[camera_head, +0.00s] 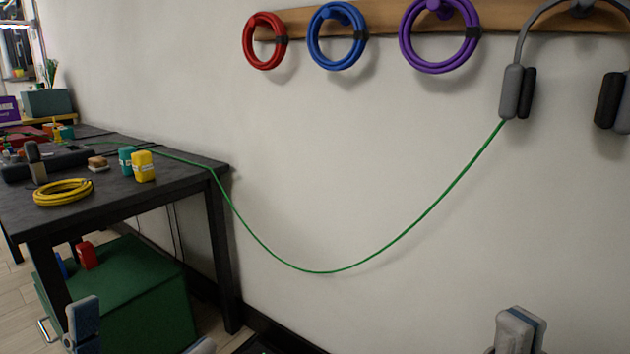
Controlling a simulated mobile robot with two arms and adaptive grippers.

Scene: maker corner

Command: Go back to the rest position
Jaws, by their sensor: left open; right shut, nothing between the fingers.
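My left gripper (140,328) shows at the bottom left edge, in front of the green box, its two fingers apart and nothing seen between them. My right gripper (519,328) shows at the bottom right, in front of the bare wall. Its fingers are shut with nothing held. Most of both arms is out of view.
A dark table (110,199) at left bears a yellow cable coil (62,193) and small boxes; a green box (150,305) is below. Headphones (511,91) hang beside coils on a wooden rail (385,20). Their green cable (320,271) sags across to the table.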

